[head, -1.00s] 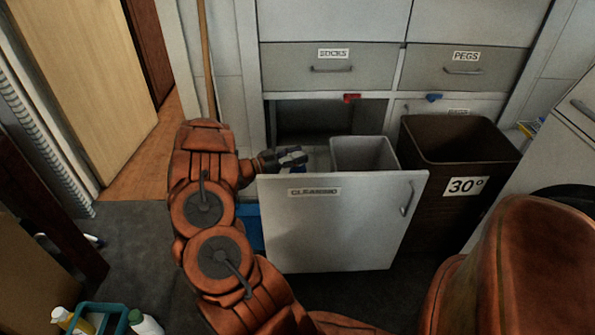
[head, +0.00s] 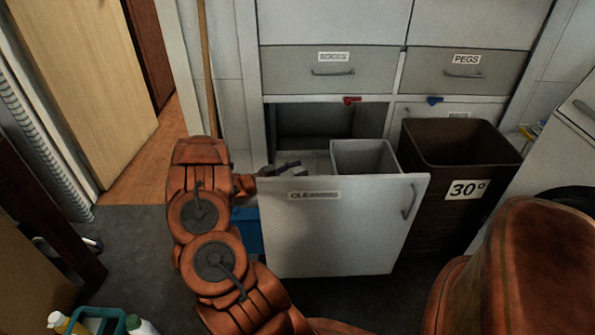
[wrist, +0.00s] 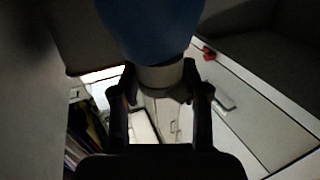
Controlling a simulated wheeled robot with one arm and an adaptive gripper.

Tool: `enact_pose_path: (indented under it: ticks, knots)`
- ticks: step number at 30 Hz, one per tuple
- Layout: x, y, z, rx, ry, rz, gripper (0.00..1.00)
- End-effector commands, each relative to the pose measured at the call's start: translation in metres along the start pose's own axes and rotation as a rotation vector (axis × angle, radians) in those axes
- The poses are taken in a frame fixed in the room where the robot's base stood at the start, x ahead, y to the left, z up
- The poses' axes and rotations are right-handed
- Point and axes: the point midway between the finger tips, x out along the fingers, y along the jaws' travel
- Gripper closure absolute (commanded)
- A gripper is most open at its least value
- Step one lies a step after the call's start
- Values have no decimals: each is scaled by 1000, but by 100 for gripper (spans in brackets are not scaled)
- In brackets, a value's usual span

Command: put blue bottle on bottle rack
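The blue bottle (wrist: 150,25) fills the top middle of the wrist view, with its pale neck or cap (wrist: 160,76) between the two fingertips. My gripper (wrist: 160,88) appears shut on that pale part, a finger against each side. In the head view my gripper (head: 288,168) is inside the pulled-out cleaning drawer, just behind the top edge of its front (head: 330,225). The drawer front hides its lower part, and the bottle cannot be made out there. I cannot clearly identify the bottle rack.
A grey bin (head: 365,157) stands in the drawer to the right of my gripper. A brown 30° basket (head: 465,185) is further right. A dark open compartment (head: 325,122) lies behind the drawer. A teal caddy (head: 100,315) with bottles is at the lower left.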

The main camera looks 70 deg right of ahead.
Motion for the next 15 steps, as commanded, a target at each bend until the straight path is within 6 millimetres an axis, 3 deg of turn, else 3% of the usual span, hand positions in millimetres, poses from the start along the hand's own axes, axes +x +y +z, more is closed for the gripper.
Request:
enact_pose_path:
  ticks: [5,15]
  knots:
    - [0,0,0,0,0,0,35]
    - [0,0,-2,1,0,1,35]
